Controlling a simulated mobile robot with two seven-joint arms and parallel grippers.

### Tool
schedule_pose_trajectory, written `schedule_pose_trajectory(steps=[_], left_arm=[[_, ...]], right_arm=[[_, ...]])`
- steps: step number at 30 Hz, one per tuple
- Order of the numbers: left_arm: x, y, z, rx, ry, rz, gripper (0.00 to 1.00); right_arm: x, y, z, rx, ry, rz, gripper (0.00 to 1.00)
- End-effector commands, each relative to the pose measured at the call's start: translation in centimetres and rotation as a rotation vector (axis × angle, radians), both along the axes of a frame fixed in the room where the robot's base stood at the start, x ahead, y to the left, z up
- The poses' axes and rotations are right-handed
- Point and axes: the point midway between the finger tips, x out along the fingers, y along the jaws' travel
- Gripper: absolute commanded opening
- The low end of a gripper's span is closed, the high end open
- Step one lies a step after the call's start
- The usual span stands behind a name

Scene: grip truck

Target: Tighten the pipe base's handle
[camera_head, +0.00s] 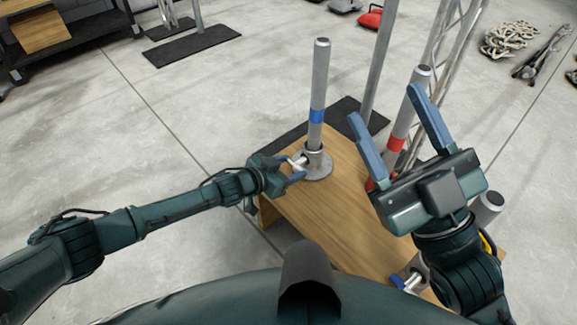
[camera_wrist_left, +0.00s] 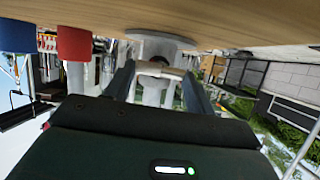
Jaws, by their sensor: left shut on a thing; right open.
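The grey upright pipe (camera_head: 319,75) with a blue band stands in a round metal pipe base (camera_head: 319,172) on the wooden table. A small light-coloured handle (camera_head: 297,163) sticks out of the base's left side. My left gripper (camera_head: 295,170) is at the base and shut on this handle. In the left wrist view the handle (camera_wrist_left: 158,82) lies between the two fingers, with the base (camera_wrist_left: 160,42) beyond it. My right gripper (camera_head: 386,100) is open and empty, raised over the right part of the table, in front of the pipe with a red band (camera_head: 396,142).
The wooden table (camera_head: 335,222) has bare top between the arms. Another base with a blue-tipped handle (camera_head: 402,283) is at its near end, and another pipe top (camera_head: 488,205) shows at right. A metal truss (camera_head: 455,45) stands behind; chain (camera_head: 508,38) lies on the floor.

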Motion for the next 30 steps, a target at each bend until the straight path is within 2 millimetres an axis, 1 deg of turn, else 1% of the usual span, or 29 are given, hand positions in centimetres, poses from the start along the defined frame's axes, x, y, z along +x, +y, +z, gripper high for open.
schedule_pose_trajectory(steps=[5, 10, 16, 22, 30], left_arm=[[-0.2, -0.1, 0.0, 0.066, -0.064, 0.002, 0.32], [-0.4, -0.3, -0.1, 0.156, -0.153, 0.002, 0.32], [-0.4, -0.4, -0.3, 0.261, -0.259, 0.002, 0.32], [-0.5, -0.4, -0.3, 0.343, -0.342, 0.001, 0.32], [-0.5, -0.4, -0.3, 0.4, -0.399, 0.0, 0.32]], right_arm=[[0.1, 0.0, -0.5, 0.004, 0.059, 0.0, 0.56], [0.3, 0.1, -1.7, 0.013, 0.126, -0.004, 0.56], [0.3, 0.2, -2.5, 0.014, 0.153, -0.004, 0.56], [0.2, 0.2, -2.4, 0.014, 0.136, -0.004, 0.56], [0.1, 0.1, -1.0, 0.015, 0.073, 0.0, 0.56]])
